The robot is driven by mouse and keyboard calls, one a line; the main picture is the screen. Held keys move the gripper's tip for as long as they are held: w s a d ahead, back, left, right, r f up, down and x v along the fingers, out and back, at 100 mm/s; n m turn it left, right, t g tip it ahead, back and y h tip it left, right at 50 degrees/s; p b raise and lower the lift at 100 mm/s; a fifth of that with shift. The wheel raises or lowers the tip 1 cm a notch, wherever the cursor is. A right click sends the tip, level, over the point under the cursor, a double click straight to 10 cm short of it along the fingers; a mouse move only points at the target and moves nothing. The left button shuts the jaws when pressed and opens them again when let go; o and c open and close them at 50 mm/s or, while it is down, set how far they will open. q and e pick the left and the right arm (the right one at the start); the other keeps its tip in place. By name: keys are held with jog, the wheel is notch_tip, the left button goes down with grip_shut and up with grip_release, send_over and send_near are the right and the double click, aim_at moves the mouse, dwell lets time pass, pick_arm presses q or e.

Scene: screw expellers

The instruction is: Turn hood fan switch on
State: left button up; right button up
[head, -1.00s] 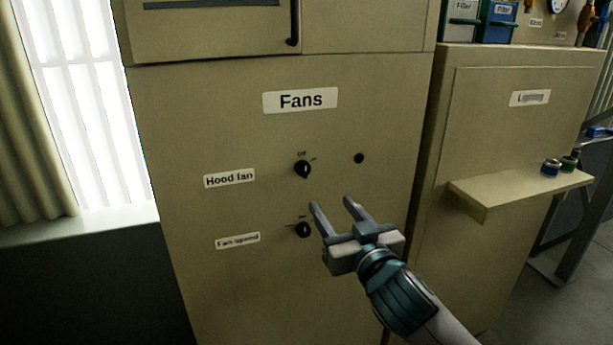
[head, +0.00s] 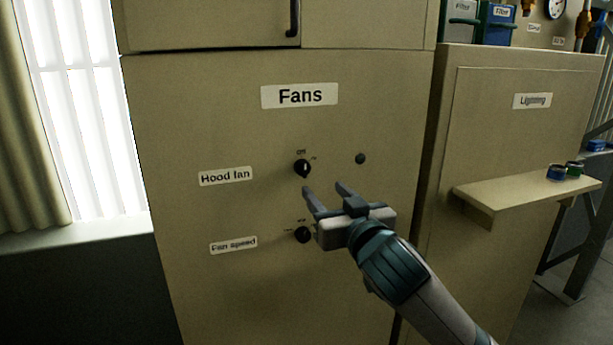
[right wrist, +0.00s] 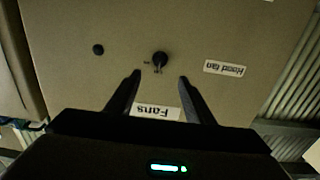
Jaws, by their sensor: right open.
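The hood fan switch (head: 302,168) is a black rotary knob on the beige cabinet front, right of the "Hood fan" label (head: 226,176), with small position marks above it. In the right wrist view the knob (right wrist: 160,59) shows upside down, between and beyond the fingertips. My right gripper (head: 324,187) is open and empty, just below and right of the knob in the head view, with its fingers pointing toward the panel. It also shows in the right wrist view (right wrist: 160,75). I see no contact with the knob. My left gripper is not in view.
The fan speed knob (head: 303,234) sits below, close to my right gripper. A small round black part (head: 360,158) is right of the hood fan knob. A handle (head: 294,18) is above. A shelf (head: 520,197) with small jars juts out at right.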

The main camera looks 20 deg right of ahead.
aim_at(305, 170)
jog(key=w+p, duration=0.2)
jog(key=w, duration=0.3)
jog(key=w+p, duration=0.1)
jog(key=w, duration=0.5)
jog(key=shift+a+r+p, duration=0.15)
jog(key=shift+p, duration=0.25)
jog(key=shift+w, duration=0.8)
jog(key=c, duration=1)
